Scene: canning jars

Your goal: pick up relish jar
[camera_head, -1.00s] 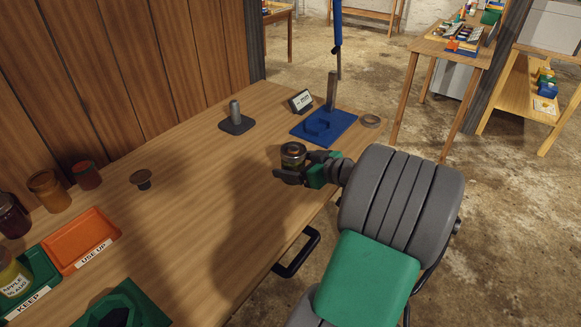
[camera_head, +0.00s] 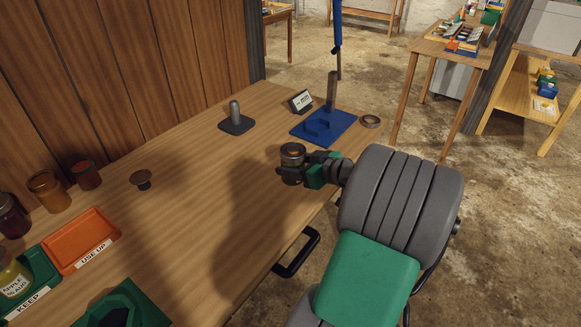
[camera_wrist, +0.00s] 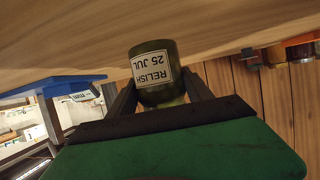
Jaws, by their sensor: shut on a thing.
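The relish jar (camera_head: 292,157) is a small greenish glass jar with a darker lid, near the right edge of the wooden table. In the wrist view the jar (camera_wrist: 153,72) appears upside down, with a white label reading "RELISH 25 JUL". My gripper (camera_head: 293,172) reaches in from the right, with its two dark fingers on either side of the jar. It is shut on the jar, and both fingers also show in the wrist view (camera_wrist: 158,97). I cannot tell for sure whether the jar's base touches the table.
The blue stand (camera_head: 326,127), a grey post on a base (camera_head: 236,121) and a small sign (camera_head: 301,101) stand behind. Left are an orange USE UP tray (camera_head: 80,240), a green KEEP tray (camera_head: 42,268), several jars and a small brown disc (camera_head: 141,178). The table middle is clear.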

